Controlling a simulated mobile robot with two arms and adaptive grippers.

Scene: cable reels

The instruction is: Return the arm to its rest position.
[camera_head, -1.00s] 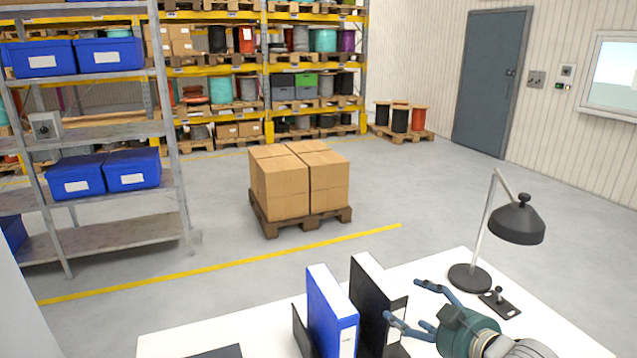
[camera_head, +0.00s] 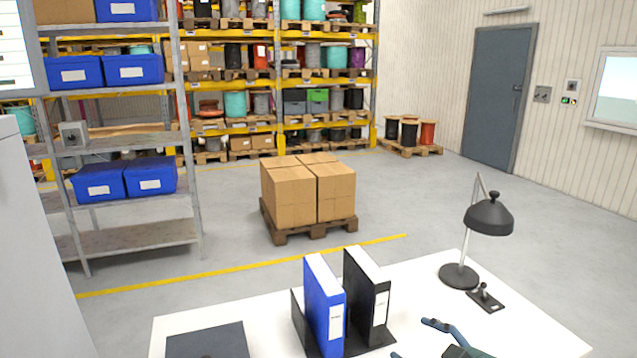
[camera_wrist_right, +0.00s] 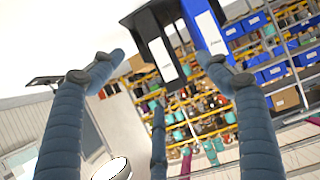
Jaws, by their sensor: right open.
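My right gripper (camera_head: 410,338) shows at the bottom edge of the head view, in front of the binders and the lamp. Only parts of its blue fingers show there; the rest is cut off. In the right wrist view the gripper (camera_wrist_right: 161,60) has its fingers spread wide with nothing between them. It is apart from the blue binder (camera_head: 325,308) and the black binder (camera_head: 368,300). My left gripper is not in view.
The white table (camera_head: 235,312) holds the binders, a desk lamp (camera_head: 490,217), a small joystick device (camera_head: 485,297) and a dark flat item (camera_head: 208,342). Boxes on a pallet (camera_head: 308,192) stand beyond it. A grey shelf (camera_head: 185,130) stands left. Floor on the right is clear.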

